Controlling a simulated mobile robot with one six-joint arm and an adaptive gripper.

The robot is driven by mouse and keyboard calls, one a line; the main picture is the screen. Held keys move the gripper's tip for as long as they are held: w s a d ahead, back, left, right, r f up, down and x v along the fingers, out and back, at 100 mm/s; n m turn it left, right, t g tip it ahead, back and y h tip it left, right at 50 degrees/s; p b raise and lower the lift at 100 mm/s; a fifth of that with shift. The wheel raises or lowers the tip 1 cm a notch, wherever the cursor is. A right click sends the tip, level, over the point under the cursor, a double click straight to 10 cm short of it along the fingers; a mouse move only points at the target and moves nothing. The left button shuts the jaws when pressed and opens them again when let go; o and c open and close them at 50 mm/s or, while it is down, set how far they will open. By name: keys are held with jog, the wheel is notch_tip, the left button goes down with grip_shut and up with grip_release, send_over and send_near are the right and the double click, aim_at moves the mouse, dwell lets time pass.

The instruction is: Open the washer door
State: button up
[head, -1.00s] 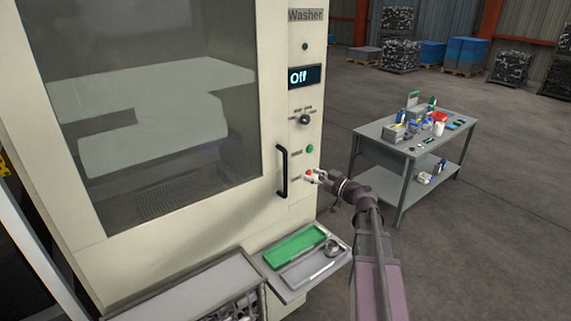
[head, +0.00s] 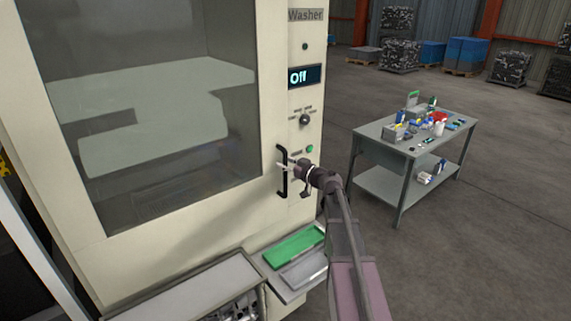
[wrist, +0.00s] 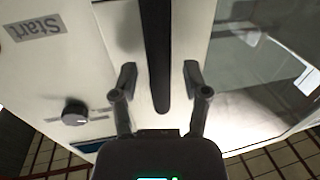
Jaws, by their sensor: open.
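The washer (head: 85,262) is a cream cabinet with a large glass door (head: 160,190), which is shut. The door's black vertical bar handle (head: 284,188) is at the right edge of the door. My gripper (head: 284,167) is at the handle in the head view, its fingers open and pointing at the door. In the wrist view the handle (wrist: 156,50) runs between the two spread fingers of my gripper (wrist: 160,76). A gap shows on both sides of the bar, and neither finger visibly touches it.
The control strip right of the door has an "Off" display (head: 305,77), a knob (head: 304,120) and a green button (head: 309,149). A side shelf with a green tray (head: 293,247) sits below the handle. A grey table (head: 368,131) with small items stands to the right.

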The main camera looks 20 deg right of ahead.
grip_shut()
jog(key=shift+s+a, duration=0.1)
dwell(0.4)
